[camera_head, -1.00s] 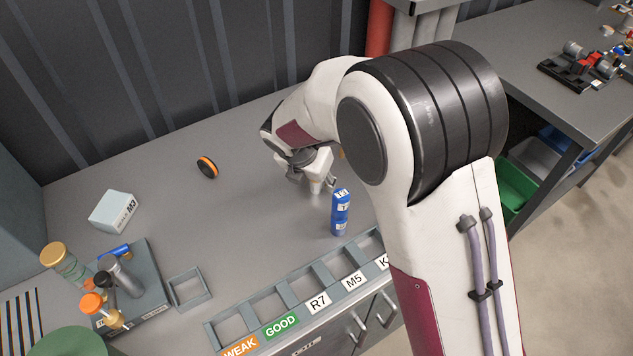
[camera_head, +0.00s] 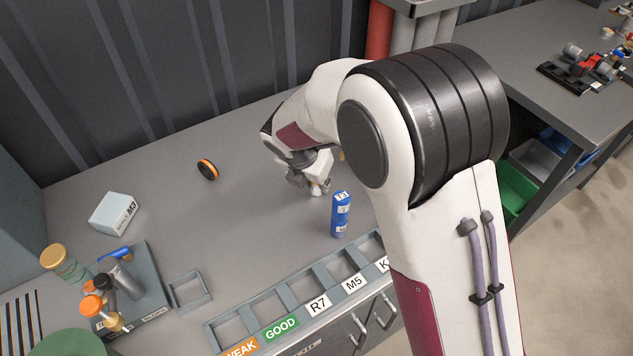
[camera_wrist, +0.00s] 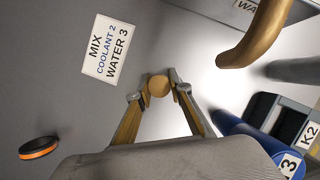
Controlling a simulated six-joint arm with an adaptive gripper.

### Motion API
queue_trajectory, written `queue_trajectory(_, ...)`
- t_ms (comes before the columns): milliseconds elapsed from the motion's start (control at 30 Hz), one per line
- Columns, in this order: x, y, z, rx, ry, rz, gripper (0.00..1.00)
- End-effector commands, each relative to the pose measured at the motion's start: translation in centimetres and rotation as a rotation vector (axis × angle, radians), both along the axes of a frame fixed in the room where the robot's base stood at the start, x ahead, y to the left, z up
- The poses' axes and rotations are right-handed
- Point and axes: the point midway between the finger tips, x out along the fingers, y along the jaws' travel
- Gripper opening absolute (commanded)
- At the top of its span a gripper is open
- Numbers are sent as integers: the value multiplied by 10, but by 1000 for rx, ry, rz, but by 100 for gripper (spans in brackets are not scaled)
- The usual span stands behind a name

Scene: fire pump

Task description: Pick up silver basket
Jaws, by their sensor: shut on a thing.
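My gripper (camera_wrist: 159,88) is low over the grey bench. In the wrist view its two fingers meet around a small tan, round-ended piece (camera_wrist: 158,86). In the head view my gripper (camera_head: 317,187) is left of and behind an upright blue cylinder (camera_head: 341,215). A small pale piece shows at the fingertips there. I cannot tell whether the held piece is the silver basket or a part of it. No other thing is clearly recognisable as a silver basket. The blue cylinder also shows close to my right finger in the wrist view (camera_wrist: 245,138).
A labelled slotted rack (camera_head: 290,303) lines the bench's front edge. A black and orange ring (camera_head: 207,170) stands near the back. A pale box (camera_head: 114,213) and a stand of parts (camera_head: 140,285) are at left. A bronze curved pipe (camera_wrist: 257,37) is near in the wrist view.

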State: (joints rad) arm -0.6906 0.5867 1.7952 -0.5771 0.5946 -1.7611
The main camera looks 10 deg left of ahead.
Motion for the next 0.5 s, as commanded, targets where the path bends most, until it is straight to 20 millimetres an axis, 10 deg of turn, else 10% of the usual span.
queue_trajectory(500,-6,2,35,0,1,2,5)
